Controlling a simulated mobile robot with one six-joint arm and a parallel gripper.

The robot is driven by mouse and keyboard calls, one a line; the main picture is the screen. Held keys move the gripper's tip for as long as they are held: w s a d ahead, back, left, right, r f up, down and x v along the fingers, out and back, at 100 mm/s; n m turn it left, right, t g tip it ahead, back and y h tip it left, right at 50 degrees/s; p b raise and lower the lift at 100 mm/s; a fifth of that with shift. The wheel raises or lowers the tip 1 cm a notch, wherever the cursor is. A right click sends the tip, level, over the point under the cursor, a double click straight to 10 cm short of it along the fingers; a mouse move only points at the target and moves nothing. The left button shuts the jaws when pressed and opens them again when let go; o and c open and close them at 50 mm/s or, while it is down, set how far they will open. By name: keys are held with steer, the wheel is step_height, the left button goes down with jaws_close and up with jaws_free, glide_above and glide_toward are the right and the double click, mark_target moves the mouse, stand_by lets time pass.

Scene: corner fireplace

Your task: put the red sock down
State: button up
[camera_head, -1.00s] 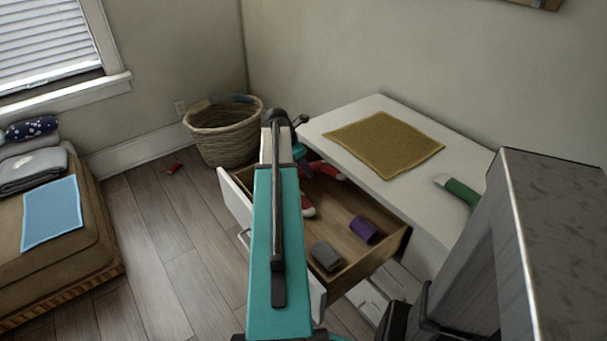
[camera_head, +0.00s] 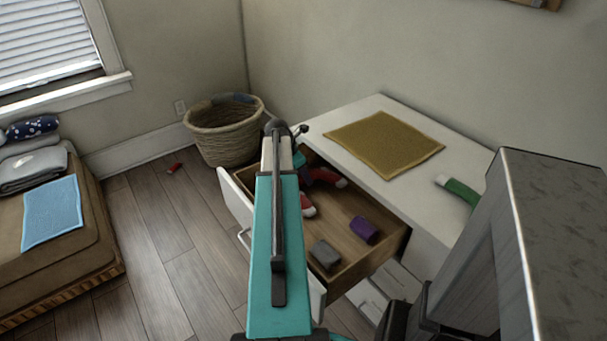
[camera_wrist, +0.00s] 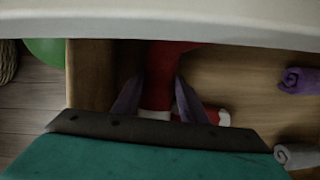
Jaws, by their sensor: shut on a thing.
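The red sock (camera_wrist: 157,88) with a white band is between the two fingers of my gripper (camera_wrist: 160,92) in the wrist view. My gripper is shut on it, inside or just above the open drawer (camera_head: 382,262). The sock also shows in the head view (camera_head: 328,178), to the right of my arm near the drawer's back. A second red-and-white piece (camera_head: 307,208) lies nearer the drawer front, partly hidden by my arm. In the wrist view it shows just right of the fingers (camera_wrist: 211,115). Whether the held sock touches the drawer floor is unclear.
A purple roll (camera_head: 364,231) and a grey roll (camera_head: 325,254) lie in the drawer's right part. A wicker basket (camera_head: 224,140) stands behind left.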

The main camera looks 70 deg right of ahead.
steer(key=o, duration=1)
steer(key=shift+r, duration=0.1)
steer(key=shift+r, duration=0.2)
steer(key=v, duration=1.2)
